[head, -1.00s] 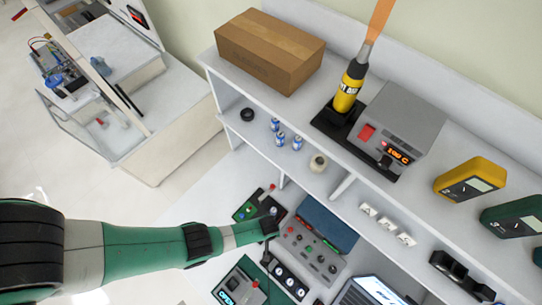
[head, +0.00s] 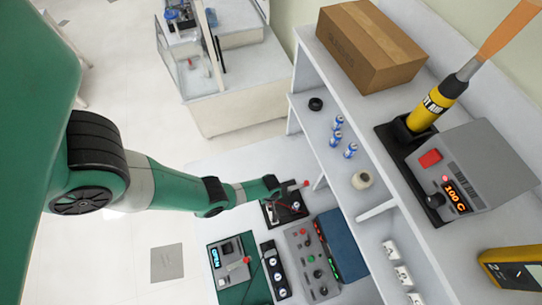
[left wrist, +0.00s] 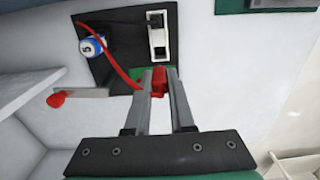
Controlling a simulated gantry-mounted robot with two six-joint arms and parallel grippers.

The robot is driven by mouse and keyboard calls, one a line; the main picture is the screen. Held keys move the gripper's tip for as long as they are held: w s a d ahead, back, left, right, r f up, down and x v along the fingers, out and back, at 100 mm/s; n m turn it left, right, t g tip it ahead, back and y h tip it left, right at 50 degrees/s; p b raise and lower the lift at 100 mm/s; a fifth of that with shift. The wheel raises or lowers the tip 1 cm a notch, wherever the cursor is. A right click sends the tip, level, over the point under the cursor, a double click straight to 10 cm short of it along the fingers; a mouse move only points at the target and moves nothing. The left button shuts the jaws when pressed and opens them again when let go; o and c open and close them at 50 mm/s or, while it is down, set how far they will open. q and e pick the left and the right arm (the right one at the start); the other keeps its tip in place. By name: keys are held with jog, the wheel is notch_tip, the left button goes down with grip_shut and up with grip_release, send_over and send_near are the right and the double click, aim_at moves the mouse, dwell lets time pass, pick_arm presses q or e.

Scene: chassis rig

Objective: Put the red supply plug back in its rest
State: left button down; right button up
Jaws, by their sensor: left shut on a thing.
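In the left wrist view the red supply plug (left wrist: 159,82) sits between the two grey fingers of my left gripper (left wrist: 160,76), which is shut on it. A red cable (left wrist: 112,66) curves from near the plug across a black panel (left wrist: 120,15). The plug is just off the near end of a white block with dark openings (left wrist: 157,36), over a green patch (left wrist: 137,73). I cannot tell whether plug and block touch. In the head view my left gripper (head: 276,190) is over the black panel (head: 270,217); the plug is not clear there. The rest cannot be identified surely.
A grey bar with a red knob (left wrist: 57,98) stands left of the fingers. A blue-and-white cylinder (left wrist: 92,46) is on the panel. In the head view a grey control box (head: 310,262) and a green panel (head: 233,265) lie nearby, below a shelf (head: 372,190).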

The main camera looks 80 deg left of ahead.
pick_arm(q)
jog(key=shift+f+b, duration=2.6)
jog(key=shift+f, duration=0.15)
jog(key=shift+f, duration=0.2)
jog(key=shift+f+b, duration=0.3)
jog(key=shift+b, duration=0.2)
jog(key=shift+f+b, duration=1.25)
jog(key=c, duration=0.7)
grip_release()
notch_tip(320, 180, up, 12)
jog(key=p, duration=1.2)
jog(key=shift+s+f, duration=0.1)
jog(key=shift+s, duration=0.05)
jog(key=shift+f, duration=0.1)
